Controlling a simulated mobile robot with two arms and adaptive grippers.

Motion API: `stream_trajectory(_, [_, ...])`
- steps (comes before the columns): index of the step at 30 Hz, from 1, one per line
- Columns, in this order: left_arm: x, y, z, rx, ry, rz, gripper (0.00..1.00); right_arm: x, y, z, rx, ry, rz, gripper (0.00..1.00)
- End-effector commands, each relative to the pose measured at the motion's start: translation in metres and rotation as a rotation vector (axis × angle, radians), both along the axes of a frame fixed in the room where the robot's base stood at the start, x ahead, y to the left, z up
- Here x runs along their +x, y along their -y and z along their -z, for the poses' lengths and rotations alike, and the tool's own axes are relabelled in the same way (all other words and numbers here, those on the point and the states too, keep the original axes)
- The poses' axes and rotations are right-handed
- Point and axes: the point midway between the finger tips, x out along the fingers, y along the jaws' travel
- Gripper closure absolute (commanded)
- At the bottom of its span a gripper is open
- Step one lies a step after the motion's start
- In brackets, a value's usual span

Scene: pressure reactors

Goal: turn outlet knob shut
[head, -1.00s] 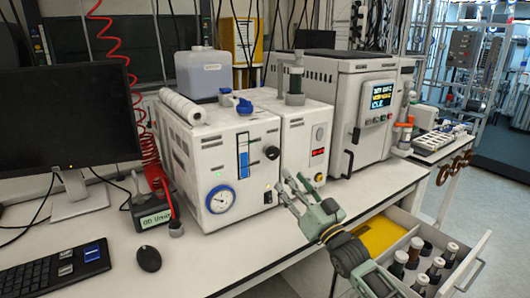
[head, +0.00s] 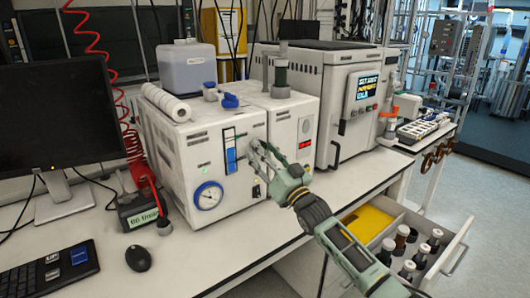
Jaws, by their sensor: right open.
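A white box unit (head: 180,170) on the bench carries a round dial gauge (head: 208,195), a blue upright flow tube (head: 231,160) and a small dark control (head: 256,191) low on its front. My right gripper (head: 258,158) is open, its fingers at the upper right of this front panel. The black knob on that part of the panel is hidden behind the fingers. I cannot tell whether they touch it. No label shows which control is the outlet knob. My left gripper is not in view.
A second white unit with a red display (head: 305,144) stands close on the right, beside a larger machine with a screen (head: 366,88). A mouse (head: 138,258) lies on the bench, whose front is otherwise largely clear.

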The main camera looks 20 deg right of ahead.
Motion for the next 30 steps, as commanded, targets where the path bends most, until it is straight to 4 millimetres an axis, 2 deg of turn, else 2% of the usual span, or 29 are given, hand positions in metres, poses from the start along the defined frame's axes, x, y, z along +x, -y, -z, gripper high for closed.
stream_trajectory(3, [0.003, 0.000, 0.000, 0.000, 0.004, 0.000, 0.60, 0.000, 0.000, 0.000, 0.000, 0.000, 0.000, 0.58])
stream_trajectory(16, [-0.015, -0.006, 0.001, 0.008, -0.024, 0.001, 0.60, 0.000, 0.001, 0.000, 0.001, 0.000, 0.002, 0.96])
stream_trajectory(23, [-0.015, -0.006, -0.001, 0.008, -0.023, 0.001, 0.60, 0.000, 0.002, -0.001, 0.019, -0.006, 0.003, 0.96])
stream_trajectory(30, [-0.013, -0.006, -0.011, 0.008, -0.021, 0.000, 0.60, 0.000, 0.000, -0.001, 0.119, -0.043, 0.002, 0.96])
